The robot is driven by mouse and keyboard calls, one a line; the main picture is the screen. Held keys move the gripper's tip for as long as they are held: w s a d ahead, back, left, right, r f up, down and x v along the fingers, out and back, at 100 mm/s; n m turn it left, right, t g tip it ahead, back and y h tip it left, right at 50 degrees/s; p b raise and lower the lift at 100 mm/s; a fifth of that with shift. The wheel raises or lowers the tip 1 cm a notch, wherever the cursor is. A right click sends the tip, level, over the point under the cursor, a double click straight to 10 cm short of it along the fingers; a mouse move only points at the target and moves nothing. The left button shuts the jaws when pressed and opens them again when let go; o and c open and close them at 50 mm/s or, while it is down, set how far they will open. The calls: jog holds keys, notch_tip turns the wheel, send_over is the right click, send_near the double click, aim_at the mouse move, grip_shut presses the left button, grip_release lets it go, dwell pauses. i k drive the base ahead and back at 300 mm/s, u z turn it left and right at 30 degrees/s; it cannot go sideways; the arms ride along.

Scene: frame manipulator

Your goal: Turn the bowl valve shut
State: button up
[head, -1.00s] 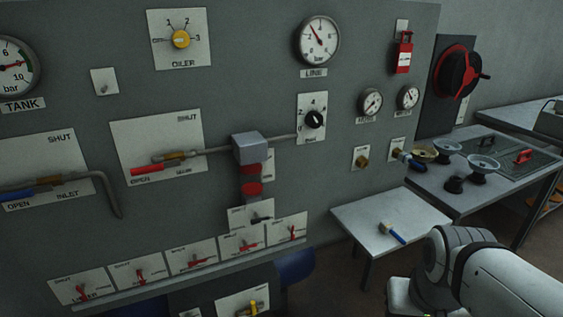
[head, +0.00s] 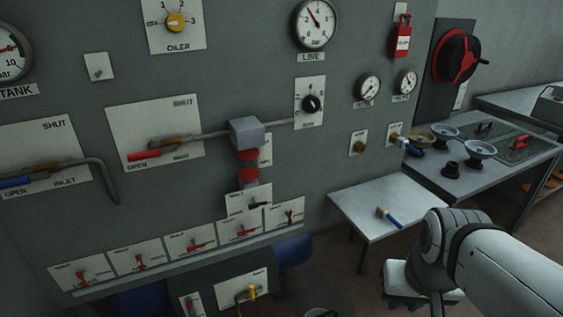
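I cannot read a bowl label on any valve in the head view. A grey block (head: 247,133) on the pipe carries two red round parts (head: 249,174) below it. Directly under them is a small plate (head: 237,200) with a dark handle, its print partly legible as a shut mark. Lower down, a yellow-handled valve (head: 251,292) sits on a white plate near the bottom edge. Which of these is the bowl valve I cannot tell.
A row of plates with red handles (head: 190,243) runs along a ledge below the panel's middle. A small white table (head: 380,203) holds a blue-handled brush (head: 389,217). A grey bench (head: 490,165) with dishes stands at the right. Dark floor shows between panel and arm.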

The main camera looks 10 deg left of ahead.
aim_at(255, 205)
jog(key=u, duration=3.7)
jog(key=k, duration=0.75)
jog(key=z, duration=1.55)
jog(key=i, duration=1)
jog(key=u, duration=0.05)
